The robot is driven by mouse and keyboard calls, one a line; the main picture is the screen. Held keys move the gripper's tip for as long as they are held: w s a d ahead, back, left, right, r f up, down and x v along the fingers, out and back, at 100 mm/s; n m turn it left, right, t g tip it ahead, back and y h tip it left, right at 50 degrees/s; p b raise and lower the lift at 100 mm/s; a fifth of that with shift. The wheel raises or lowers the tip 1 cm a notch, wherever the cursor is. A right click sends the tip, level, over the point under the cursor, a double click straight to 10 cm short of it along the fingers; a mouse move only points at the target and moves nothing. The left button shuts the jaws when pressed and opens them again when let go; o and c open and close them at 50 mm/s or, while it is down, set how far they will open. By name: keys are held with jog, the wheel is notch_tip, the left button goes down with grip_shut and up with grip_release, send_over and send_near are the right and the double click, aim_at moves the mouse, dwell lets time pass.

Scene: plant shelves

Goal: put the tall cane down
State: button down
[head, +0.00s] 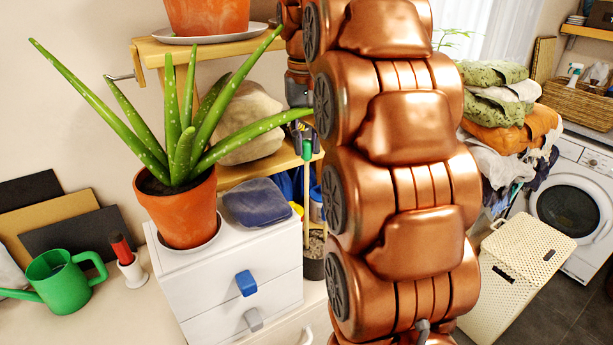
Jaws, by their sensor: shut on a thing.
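The tall cane (307,200) is a thin, light wooden stick. It stands roughly upright, just left of my copper-coloured arm. My gripper (302,138) is small and partly hidden in the head view. It is shut on the cane near its upper end, where something green shows. The cane's lower end reaches down to a dark pot (313,268) with a gravelly fill. I cannot tell whether the cane is inside the pot or in front of it. My arm hides the pot's right side.
A white drawer unit (170,275) carries a potted aloe (183,215) and a blue folded cloth (257,203) close left of the cane. A wooden shelf (245,172) holds a pale stone-like lump (250,125). A green watering can (62,280) stands at left. A white hamper (500,285) stands at right.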

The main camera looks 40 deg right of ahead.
aim_at(307, 160)
jog(key=shift+f+p, duration=0.3)
jog(key=shift+f, duration=2.15)
jog(key=c, duration=1)
grip_release()
jog(key=shift+c, duration=0.2)
jog(key=shift+r, duration=0.1)
jog(key=shift+r+b, duration=0.45)
jog(key=shift+r, duration=0.75)
notch_tip(307, 160, up, 10)
jog(key=p, duration=0.8)
jog(key=shift+s+a+f, duration=0.1)
jog(key=shift+f, duration=0.05)
